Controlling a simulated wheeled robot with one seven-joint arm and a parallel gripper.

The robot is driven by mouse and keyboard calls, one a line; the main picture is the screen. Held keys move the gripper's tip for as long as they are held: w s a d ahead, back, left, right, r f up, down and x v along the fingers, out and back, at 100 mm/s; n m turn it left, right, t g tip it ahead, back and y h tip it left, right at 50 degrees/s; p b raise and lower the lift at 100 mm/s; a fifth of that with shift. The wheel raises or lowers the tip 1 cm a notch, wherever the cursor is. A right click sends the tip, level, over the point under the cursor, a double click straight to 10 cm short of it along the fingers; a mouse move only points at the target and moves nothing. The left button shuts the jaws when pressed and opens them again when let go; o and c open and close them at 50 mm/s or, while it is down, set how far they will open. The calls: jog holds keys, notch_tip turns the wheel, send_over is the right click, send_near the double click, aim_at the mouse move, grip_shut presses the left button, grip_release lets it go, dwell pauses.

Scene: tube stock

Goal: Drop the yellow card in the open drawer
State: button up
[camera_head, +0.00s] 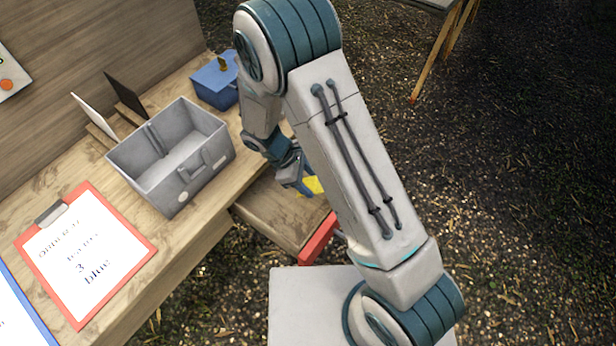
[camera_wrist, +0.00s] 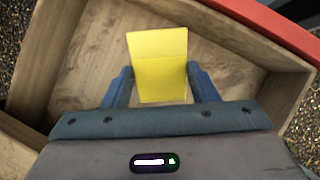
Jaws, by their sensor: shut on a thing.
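The yellow card (camera_wrist: 158,62) stands between the two blue fingers of my gripper (camera_wrist: 160,88) in the wrist view. My gripper is shut on it. The open drawer (camera_wrist: 85,50) lies below and around the card in the wrist view, with bare wooden floor and walls. In the head view the drawer (camera_head: 262,215) is pulled out from the desk and has a red front. My gripper (camera_head: 305,188) is over the drawer there, and the card (camera_head: 315,184) shows partly beside it. My arm hides part of the drawer. I cannot tell the card's exact height above the drawer floor.
A grey open box (camera_head: 160,180) and a blue box (camera_head: 212,85) stand on the desk. Two cards, white (camera_head: 93,113) and dark (camera_head: 125,95), stand behind the grey box. A red clipboard (camera_head: 140,245) lies at the front. The drawer's red front (camera_head: 318,240) is a raised edge.

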jog(key=o, duration=1)
jog(key=shift+o, duration=0.2)
jog(key=shift+a+r, duration=0.1)
jog(key=s+b+v, duration=0.1)
jog(key=v, duration=1.2)
jog(key=shift+w+r+b, duration=0.25)
jog(key=shift+w+b, duration=0.05)
jog(key=shift+w, duration=0.2)
jog(key=s+d+r+m+t+y, duration=0.2)
jog(key=s+d+r+m+y, duration=0.1)
jog(key=s+d+r+m, duration=0.4)
jog(key=s+d+r+m+t+y, duration=0.2)
jog(key=s+d+r+m, duration=0.4)
jog(key=d+m, duration=0.3)
jog(key=d+r+y, duration=0.1)
jog(key=d, duration=0.3)
jog(key=shift+s+r, duration=0.3)
jog(key=shift+s, duration=0.1)
